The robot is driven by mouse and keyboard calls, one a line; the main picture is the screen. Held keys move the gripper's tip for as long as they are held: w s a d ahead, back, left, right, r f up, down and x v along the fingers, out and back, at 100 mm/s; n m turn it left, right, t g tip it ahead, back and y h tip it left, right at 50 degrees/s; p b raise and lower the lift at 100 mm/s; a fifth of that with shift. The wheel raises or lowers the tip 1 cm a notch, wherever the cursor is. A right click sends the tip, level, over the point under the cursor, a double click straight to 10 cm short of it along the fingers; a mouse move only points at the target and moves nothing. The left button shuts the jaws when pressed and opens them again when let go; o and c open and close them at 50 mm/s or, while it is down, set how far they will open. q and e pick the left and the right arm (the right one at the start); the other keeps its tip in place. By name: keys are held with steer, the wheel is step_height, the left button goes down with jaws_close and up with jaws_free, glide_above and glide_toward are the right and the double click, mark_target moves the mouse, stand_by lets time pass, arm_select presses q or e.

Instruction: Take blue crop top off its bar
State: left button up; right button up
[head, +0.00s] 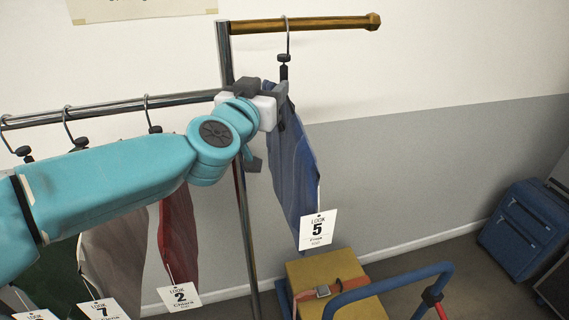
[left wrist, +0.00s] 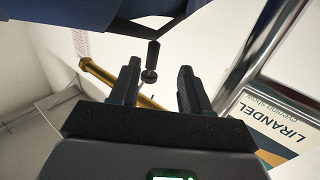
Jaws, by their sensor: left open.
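The blue crop top (head: 293,170) hangs from a short brass-coloured bar (head: 335,23) on a hanger with a metal hook (head: 288,40) and a dark neck. A white tag "LOOK 5" (head: 317,230) hangs at its lower edge. My left gripper (head: 281,100) is at the top of the garment, just below the hanger neck, partly covering it. In the left wrist view the gripper (left wrist: 158,84) is open, with the dark hanger neck (left wrist: 152,58) in line with the gap between its fingers. Blue cloth (left wrist: 60,18) shows at that view's top. My right gripper is not in view.
A metal rail (head: 110,109) at left carries several other garments, including a red one (head: 178,235) tagged 2. A metal post (head: 243,220) stands beside the crop top. A yellow case (head: 327,280) with a blue tubular frame is below. A blue suitcase (head: 527,235) stands at right.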

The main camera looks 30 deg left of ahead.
mark_target(283, 77)
arm_select(q)
steer(key=x, duration=0.6)
steer(key=d+p+x, duration=0.1)
steer(key=x, duration=0.2)
steer(key=shift+w+r, duration=0.15)
steer(key=shift+s+r, duration=0.15)
steer(key=shift+s, duration=0.15)
steer(key=shift+c, duration=0.3)
steer(key=shift+w+d, duration=0.1)
steer(key=shift+w, duration=0.05)
jaws_close()
